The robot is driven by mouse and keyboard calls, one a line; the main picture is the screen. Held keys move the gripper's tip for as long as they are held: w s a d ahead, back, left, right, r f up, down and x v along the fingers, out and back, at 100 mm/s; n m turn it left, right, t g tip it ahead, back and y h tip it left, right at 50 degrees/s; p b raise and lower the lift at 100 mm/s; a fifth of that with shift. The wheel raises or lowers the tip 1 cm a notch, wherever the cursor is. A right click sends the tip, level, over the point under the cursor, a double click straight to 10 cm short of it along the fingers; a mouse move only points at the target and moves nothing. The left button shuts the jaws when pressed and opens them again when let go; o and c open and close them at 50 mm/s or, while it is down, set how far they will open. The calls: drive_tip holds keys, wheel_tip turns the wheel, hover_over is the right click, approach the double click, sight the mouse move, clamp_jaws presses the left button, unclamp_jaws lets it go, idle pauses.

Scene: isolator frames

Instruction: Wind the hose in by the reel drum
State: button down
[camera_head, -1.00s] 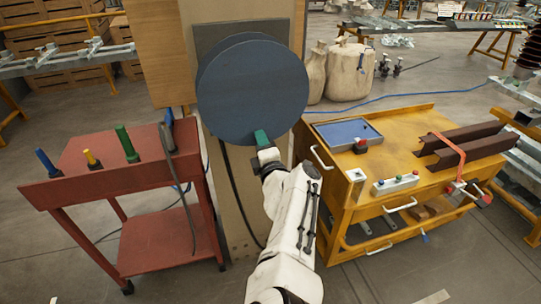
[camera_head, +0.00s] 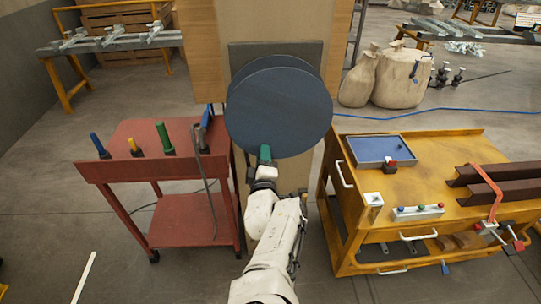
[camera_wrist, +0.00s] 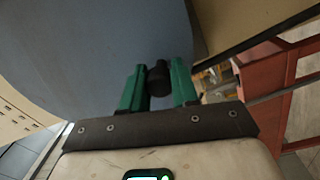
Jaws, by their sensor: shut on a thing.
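The reel drum (camera_head: 280,108) is a large blue-grey disc on a dark plate (camera_head: 245,58) fixed to a wooden post. My gripper (camera_head: 265,153) is at the drum's lower left edge. In the wrist view, the green fingers of my gripper (camera_wrist: 159,88) are shut on a small black knob (camera_wrist: 159,78) in front of the drum face (camera_wrist: 90,50). A dark hose (camera_head: 247,178) hangs below the drum, partly hidden by my arm; where it joins the drum cannot be seen.
A red cart (camera_head: 130,170) with coloured handles stands to the left. A yellow workbench (camera_head: 440,200) with a blue tray (camera_head: 381,149), a button box (camera_head: 418,212) and brown beams stands close on the right. Sacks (camera_head: 402,78) and a blue line lie behind.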

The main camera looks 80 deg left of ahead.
drive_tip(key=shift+s+r+m, duration=0.2)
drive_tip(key=shift+s+m, duration=0.15)
drive_tip(key=shift+m, duration=0.05)
drive_tip(key=c, duration=0.8)
unclamp_jaws()
drive_tip(key=shift+c, duration=0.2)
